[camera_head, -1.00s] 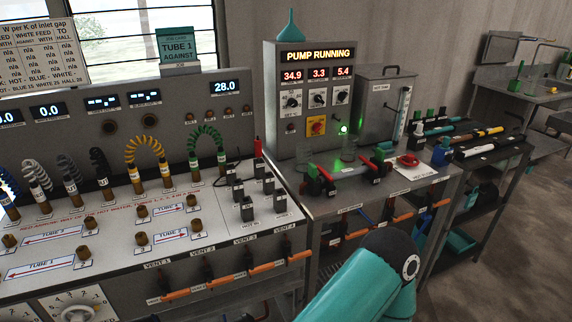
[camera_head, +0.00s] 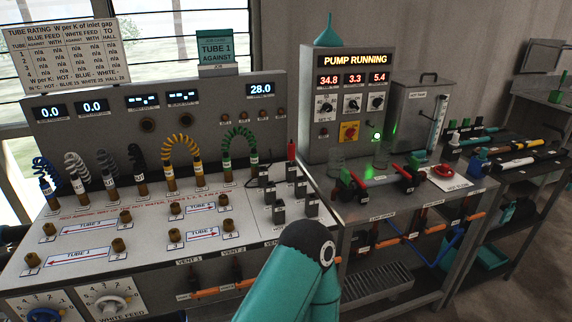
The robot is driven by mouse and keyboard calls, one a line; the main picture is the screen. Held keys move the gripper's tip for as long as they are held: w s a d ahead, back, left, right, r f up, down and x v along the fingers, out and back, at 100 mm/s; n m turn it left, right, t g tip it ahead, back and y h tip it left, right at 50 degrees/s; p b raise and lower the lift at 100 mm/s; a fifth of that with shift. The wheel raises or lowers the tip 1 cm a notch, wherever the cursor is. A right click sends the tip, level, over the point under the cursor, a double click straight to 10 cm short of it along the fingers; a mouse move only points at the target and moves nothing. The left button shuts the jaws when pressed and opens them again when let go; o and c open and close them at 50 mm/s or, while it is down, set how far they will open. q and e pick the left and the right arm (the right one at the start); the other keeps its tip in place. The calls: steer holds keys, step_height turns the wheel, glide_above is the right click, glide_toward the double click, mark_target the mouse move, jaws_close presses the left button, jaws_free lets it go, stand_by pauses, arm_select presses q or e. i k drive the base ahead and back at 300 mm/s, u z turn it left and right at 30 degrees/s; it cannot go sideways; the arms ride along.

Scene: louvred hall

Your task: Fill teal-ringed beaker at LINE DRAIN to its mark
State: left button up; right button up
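I cannot make out a teal ring or a mark on either. Small labels (camera_head: 383,217) run along the front edge of that bench; I cannot read LINE DRAIN on them with certainty. Neither of my grippers shows. A teal link of one of my arms rises from the bottom middle and hides part of the bench front.
The pump panel (camera_head: 348,105) reads PUMP RUNNING, 34.8, 3.3, 5.4. A grey tank (camera_head: 418,110) stands beside it. Below the bench are orange and blue pipes (camera_head: 440,245) and a slatted tray (camera_head: 378,283). The hose board (camera_head: 130,235) fills the left. A dark side bench (camera_head: 510,165) stands right.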

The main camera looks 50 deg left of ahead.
mark_target(336, 158)
steer(key=u, duration=0.6)
steer(key=i, duration=1)
steer(key=u, duration=0.05)
